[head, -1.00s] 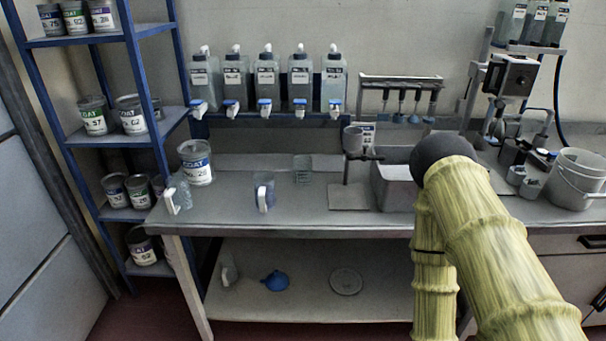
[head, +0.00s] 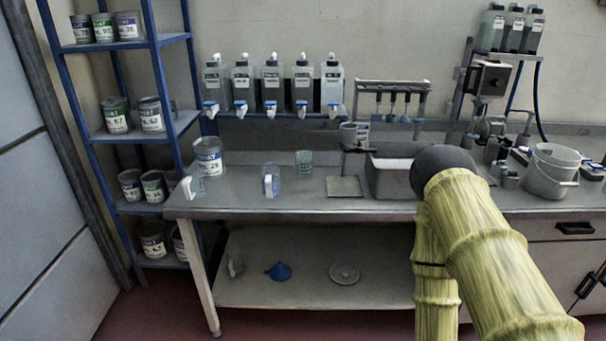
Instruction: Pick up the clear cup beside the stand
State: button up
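A clear cup (head: 304,163) stands upright towards the back of the grey bench, left of a small stand (head: 345,187). The stand has a flat base plate, an upright post and a grey cup held at its top. Two clear jugs with white handles are also on the bench: one (head: 274,178) in front and left of the clear cup, one (head: 197,176) near the left end. My yellow, sleeved arm fills the lower right of the head view. My gripper is not in view.
The bench (head: 240,203) has a grey basin (head: 390,182) right of the stand. Dispenser bottles (head: 271,85) hang above. A blue shelf rack (head: 155,130) is on the left, and a bucket (head: 551,175) on the right.

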aim_at(304, 164)
jog(key=u, duration=1.75)
jog(key=i, duration=1.3)
jog(key=z, duration=2.1)
